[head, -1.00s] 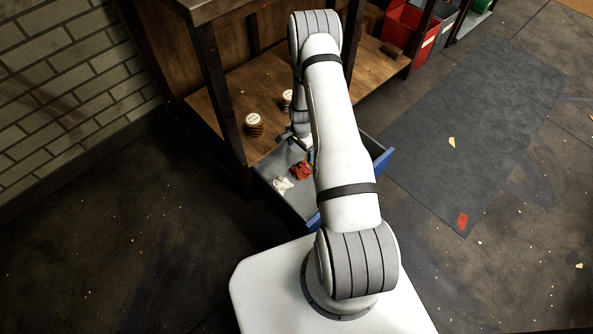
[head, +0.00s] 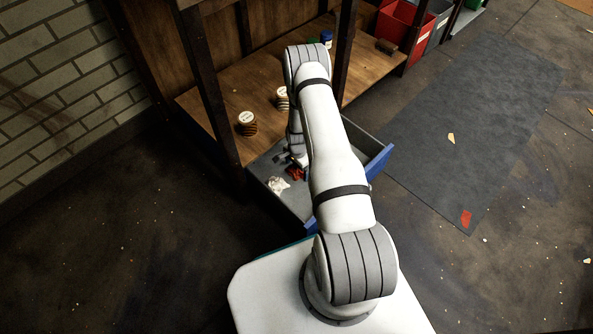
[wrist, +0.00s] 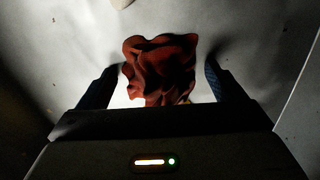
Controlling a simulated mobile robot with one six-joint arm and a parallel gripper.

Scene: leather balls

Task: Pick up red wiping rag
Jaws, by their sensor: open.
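The red wiping rag (wrist: 160,68) lies crumpled on the pale floor of an open drawer. In the wrist view it sits between the two fingers of my gripper (wrist: 160,85), which is open, with a finger on each side and a gap to both. In the head view only a small part of the rag (head: 296,174) shows, below my gripper (head: 290,160); my arm hides the rest. The open drawer (head: 374,170) has blue edges and stands out from under a wooden workbench.
Bench posts stand close to my arm. A red bin (head: 401,25) is at the back right.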

